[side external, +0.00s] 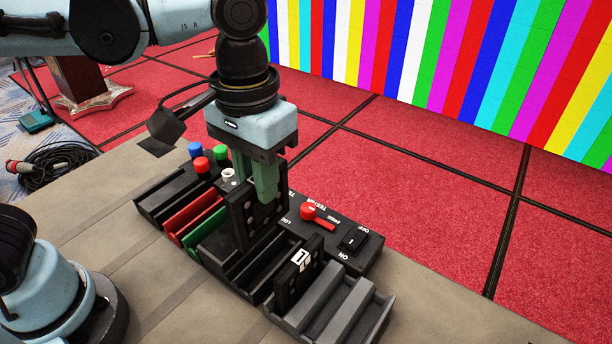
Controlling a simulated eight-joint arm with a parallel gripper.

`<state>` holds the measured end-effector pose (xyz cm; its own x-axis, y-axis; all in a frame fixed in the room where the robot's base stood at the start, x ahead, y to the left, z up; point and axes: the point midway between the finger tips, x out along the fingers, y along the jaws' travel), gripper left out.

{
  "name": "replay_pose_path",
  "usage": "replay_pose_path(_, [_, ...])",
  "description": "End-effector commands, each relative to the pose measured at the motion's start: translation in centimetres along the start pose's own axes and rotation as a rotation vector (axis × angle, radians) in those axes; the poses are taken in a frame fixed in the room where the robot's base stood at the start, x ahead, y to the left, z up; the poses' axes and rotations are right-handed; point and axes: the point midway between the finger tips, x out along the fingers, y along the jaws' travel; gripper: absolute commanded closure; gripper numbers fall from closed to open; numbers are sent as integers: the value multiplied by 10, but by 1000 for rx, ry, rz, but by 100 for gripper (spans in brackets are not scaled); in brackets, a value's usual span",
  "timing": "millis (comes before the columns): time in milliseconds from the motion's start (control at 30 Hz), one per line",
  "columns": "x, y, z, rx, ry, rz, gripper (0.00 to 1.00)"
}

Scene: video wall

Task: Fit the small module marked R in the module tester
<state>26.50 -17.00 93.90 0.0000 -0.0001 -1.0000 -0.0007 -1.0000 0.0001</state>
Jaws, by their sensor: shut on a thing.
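My gripper (265,194), with green fingers pointing down, is shut on a black module (240,212) with small pale dots on its face. I cannot read a letter on this module. It is upright, with its lower end at the black slots in the middle of the row; I cannot tell whether it is inside a slot or just above it. The module tester (335,256) is a dark panel right behind, with a red lever (315,214) and a black OFF/ON switch (354,239). The gripper and module hide part of it.
A second black module (294,272) with a white label, apparently an L, stands in the row to the right. Red (186,219) and green (199,233) slots lie left, a grey holder (325,308) right. Coloured knobs stand behind left. The tabletop in front is clear.

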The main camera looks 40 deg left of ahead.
Motion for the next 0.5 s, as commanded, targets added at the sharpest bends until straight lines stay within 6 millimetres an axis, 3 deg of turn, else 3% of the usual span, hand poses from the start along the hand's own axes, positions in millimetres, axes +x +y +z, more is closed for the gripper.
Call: replay_pose_path(500, [29,0,0,0,0,0,96])
